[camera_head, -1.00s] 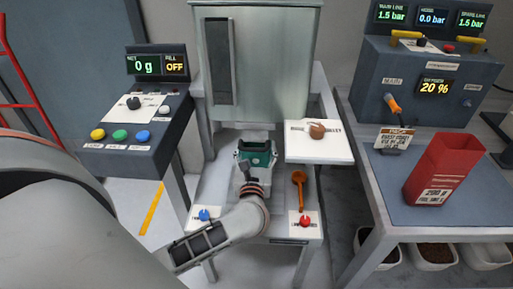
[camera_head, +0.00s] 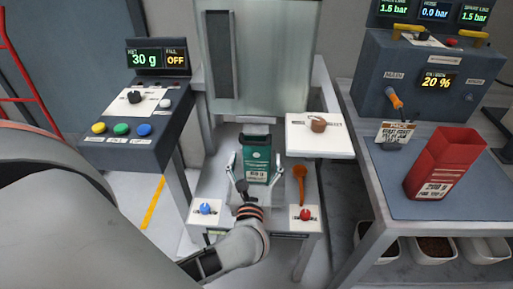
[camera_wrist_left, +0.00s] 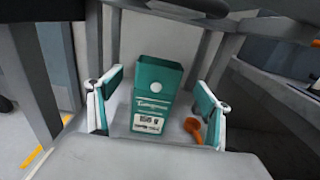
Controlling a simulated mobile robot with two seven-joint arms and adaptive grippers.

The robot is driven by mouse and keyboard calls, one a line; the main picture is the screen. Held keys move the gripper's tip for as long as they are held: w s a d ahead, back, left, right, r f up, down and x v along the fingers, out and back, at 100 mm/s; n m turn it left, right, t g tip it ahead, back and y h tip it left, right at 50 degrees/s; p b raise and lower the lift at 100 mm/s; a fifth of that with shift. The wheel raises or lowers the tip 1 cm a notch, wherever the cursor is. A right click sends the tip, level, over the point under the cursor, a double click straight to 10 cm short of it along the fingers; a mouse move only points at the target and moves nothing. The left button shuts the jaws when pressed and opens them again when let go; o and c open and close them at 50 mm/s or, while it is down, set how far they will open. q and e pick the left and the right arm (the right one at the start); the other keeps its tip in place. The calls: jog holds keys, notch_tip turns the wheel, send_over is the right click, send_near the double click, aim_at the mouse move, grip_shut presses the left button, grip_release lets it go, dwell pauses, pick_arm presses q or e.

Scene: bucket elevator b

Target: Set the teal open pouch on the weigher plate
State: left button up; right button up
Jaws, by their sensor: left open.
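The teal open pouch (camera_head: 257,160) stands upright under the grey hopper housing (camera_head: 262,60), its label facing me and its mouth open at the top. The weigher plate beneath it is mostly hidden, so its edges are unclear. The net display (camera_head: 145,59) reads 30 g. My left gripper (camera_head: 256,174) is open, with one finger on each side of the pouch. In the left wrist view the pouch (camera_wrist_left: 155,98) stands between the spread, teal-padded fingers, with visible gaps on both sides. My right gripper is not in view.
An orange spoon-like handle (camera_head: 299,180) is close to the right finger. A blue knob (camera_head: 205,208) and a red knob (camera_head: 305,213) flank my wrist. A white shelf (camera_head: 320,143) juts out at right. A red container (camera_head: 445,163) stands on the right table.

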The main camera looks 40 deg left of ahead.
pick_arm(q)
jog(key=shift+v, duration=1.95)
